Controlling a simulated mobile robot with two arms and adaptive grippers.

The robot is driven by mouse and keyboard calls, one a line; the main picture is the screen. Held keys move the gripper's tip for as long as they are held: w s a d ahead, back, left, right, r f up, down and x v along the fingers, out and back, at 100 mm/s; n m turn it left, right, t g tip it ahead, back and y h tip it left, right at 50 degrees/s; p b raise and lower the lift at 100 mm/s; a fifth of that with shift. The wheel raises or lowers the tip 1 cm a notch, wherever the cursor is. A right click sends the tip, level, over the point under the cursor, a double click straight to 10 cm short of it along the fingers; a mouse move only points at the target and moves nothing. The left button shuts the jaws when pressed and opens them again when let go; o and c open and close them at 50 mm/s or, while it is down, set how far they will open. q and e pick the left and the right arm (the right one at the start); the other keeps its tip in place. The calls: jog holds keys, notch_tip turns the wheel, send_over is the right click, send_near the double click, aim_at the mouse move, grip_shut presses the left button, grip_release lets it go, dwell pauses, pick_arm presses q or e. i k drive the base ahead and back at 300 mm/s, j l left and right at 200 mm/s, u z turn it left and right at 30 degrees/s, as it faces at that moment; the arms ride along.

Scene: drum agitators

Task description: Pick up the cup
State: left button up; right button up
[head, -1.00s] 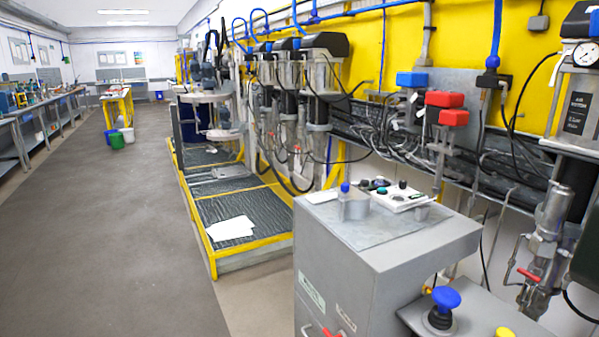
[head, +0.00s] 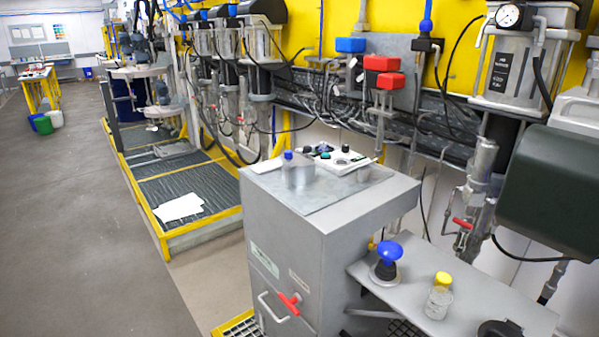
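A clear jar with a yellow lid (head: 438,298) stands upright on the lower grey shelf (head: 400,303) to the right. Neither of my grippers is in view.
A blue-topped container (head: 297,169) also stands on the cabinet. A blue knob (head: 389,254) rises from the shelf's left part. A red handle (head: 289,303) sits on the cabinet front. Pipes and pumps line the wall behind. The grey floor (head: 70,220) at left is open.

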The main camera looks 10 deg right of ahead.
aim_at(439, 298)
jog(key=z, duration=1.25)
jog(key=k+j+z, duration=0.1)
jog(key=j+z, duration=0.15)
jog(key=j, duration=1.15)
